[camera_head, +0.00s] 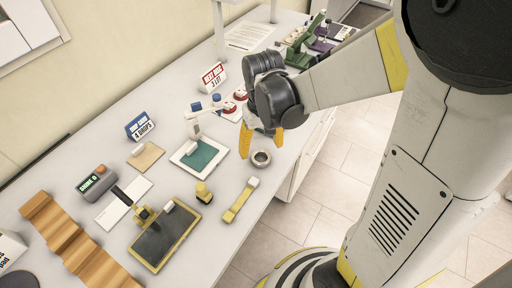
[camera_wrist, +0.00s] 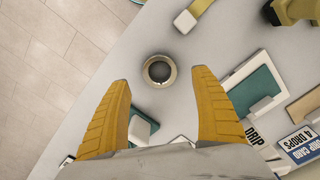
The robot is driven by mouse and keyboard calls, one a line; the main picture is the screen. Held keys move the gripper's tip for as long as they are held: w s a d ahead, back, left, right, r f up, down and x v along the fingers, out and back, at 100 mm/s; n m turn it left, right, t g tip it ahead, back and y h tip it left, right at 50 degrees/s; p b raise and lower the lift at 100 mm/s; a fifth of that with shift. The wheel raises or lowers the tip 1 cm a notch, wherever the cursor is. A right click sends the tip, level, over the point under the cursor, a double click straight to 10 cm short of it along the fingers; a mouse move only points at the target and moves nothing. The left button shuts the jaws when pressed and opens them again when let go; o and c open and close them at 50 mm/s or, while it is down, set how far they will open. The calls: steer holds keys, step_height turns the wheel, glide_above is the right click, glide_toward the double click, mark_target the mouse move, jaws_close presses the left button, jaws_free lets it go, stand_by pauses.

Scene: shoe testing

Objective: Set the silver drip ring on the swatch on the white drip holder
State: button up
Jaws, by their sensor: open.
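The silver drip ring (camera_head: 261,158) lies flat on the white table near its front edge, a small open round ring. It also shows in the wrist view (camera_wrist: 160,71), between and just beyond my fingertips. My gripper (camera_head: 262,141) has yellow fingers, spread wide and empty, above and just behind the ring; they also show in the wrist view (camera_wrist: 160,86). The teal swatch (camera_head: 205,154) lies on the white drip holder (camera_head: 181,160), left of the ring; the swatch also shows in the wrist view (camera_wrist: 252,92). A small white block stands on the swatch's left part.
A yellow bar with a white end (camera_head: 239,200) and a yellow bottle-like piece (camera_head: 203,193) stand nearby. A black-topped yellow tray (camera_head: 165,237) is farther left. The 4 DROPS sign (camera_head: 141,127) stands at the back. Table between ring and holder is clear.

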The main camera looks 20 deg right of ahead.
mark_target(262, 162)
steer(key=f+b, duration=0.1)
steer(key=f, duration=0.2)
steer(key=f+b, duration=0.1)
steer(key=f, duration=0.1)
steer(key=shift+s+b, duration=0.25)
steer(key=shift+b, duration=0.05)
steer(key=shift+r, duration=0.1)
steer(key=shift+c, duration=0.5)
steer(key=c, duration=1.2)
steer(key=shift+r, duration=0.1)
